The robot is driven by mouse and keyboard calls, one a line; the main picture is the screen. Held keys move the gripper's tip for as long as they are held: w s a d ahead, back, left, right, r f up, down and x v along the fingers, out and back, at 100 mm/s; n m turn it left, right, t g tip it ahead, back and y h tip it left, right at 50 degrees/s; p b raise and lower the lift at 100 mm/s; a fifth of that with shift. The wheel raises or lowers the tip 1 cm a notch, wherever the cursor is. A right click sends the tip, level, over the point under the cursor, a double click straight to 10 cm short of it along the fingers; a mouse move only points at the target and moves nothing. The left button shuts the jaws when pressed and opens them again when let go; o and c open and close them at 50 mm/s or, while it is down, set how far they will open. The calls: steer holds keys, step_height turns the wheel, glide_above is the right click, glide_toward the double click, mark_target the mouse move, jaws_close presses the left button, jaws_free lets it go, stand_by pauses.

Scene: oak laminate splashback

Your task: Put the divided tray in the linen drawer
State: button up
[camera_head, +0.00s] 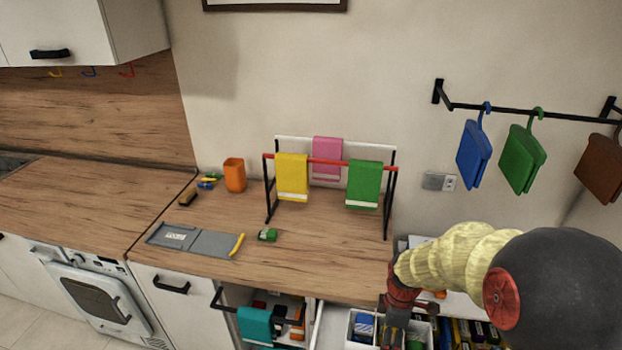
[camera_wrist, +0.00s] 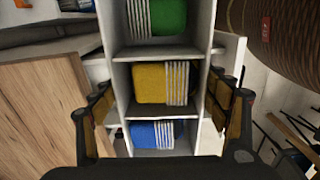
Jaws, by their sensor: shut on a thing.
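The divided tray is white with compartments in a row; it shows at the bottom edge of the head view (camera_head: 348,326), partly hidden by my arm. In the wrist view the tray (camera_wrist: 158,52) holds green, yellow and blue folded cloths, one per compartment. My gripper (camera_wrist: 163,100) has one finger on each side of the tray, by the yellow cloth, and is shut on it. In the head view my gripper (camera_head: 394,330) is at the tray's middle. An open drawer (camera_head: 316,325) shows left of the tray; I cannot tell whether it is the linen drawer.
A teal cloth (camera_head: 255,326) hangs at the open drawer's front bar. Several colourful upright items (camera_head: 475,330) are right of the tray.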

steer(key=shift+w+r+m, duration=0.1)
steer(key=shift+r+m, duration=0.15)
steer(key=shift+m, duration=0.85)
steer(key=w+a+f+m+b, duration=0.1)
steer(key=w+m+b, duration=0.2)
steer(key=w+m, duration=1)
steer(key=shift+w+a+f+b, duration=0.2)
steer(key=shift+a+f+b, duration=0.1)
steer(key=shift+b, duration=0.1)
